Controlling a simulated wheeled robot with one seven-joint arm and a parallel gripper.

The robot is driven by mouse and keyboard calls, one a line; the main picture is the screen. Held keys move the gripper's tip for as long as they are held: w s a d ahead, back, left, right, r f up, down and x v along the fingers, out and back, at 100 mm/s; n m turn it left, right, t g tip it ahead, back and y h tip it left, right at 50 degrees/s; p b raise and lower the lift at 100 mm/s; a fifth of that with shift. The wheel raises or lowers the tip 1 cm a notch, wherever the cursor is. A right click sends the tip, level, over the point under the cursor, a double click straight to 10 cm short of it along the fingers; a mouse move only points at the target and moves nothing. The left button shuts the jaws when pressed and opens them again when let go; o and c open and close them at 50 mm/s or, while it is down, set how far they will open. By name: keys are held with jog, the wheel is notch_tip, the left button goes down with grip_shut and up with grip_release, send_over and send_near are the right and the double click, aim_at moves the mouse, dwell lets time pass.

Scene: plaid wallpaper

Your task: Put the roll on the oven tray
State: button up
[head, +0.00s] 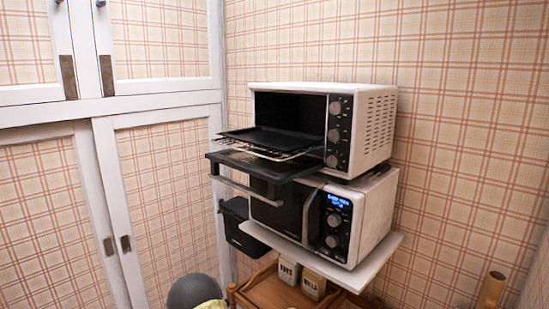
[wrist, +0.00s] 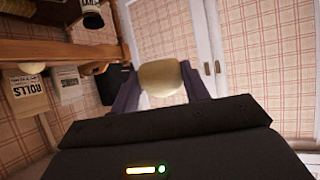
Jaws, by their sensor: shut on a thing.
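In the wrist view a pale, rounded roll (wrist: 159,78) is held between the two fingers of my gripper (wrist: 161,86). In the head view the dark oven tray (head: 270,138) sits on a wire rack, sticking out of the front of the white toaster oven (head: 372,128). The oven door (head: 262,164) is folded down open below the tray. The tray's visible surface looks empty. The roll is in the air, apart from the tray. The tray and oven are not clearly visible in the wrist view.
A microwave (head: 371,217) with a lit blue display stands on a white shelf (head: 376,252) under the oven. Below are a wooden stand (head: 262,291) with two pale labelled boxes and a black container (head: 241,230). White-framed cupboard doors (head: 108,160) stand at left.

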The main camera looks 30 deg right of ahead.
jog(key=shift+d+r+p, duration=0.2)
jog(key=shift+r+p, duration=0.7)
jog(key=shift+r, duration=0.25)
notch_tip(320, 180, up, 33)
jog(key=p, duration=3.2)
jog(key=shift+f+p, duration=0.15)
jog(key=shift+p, duration=0.15)
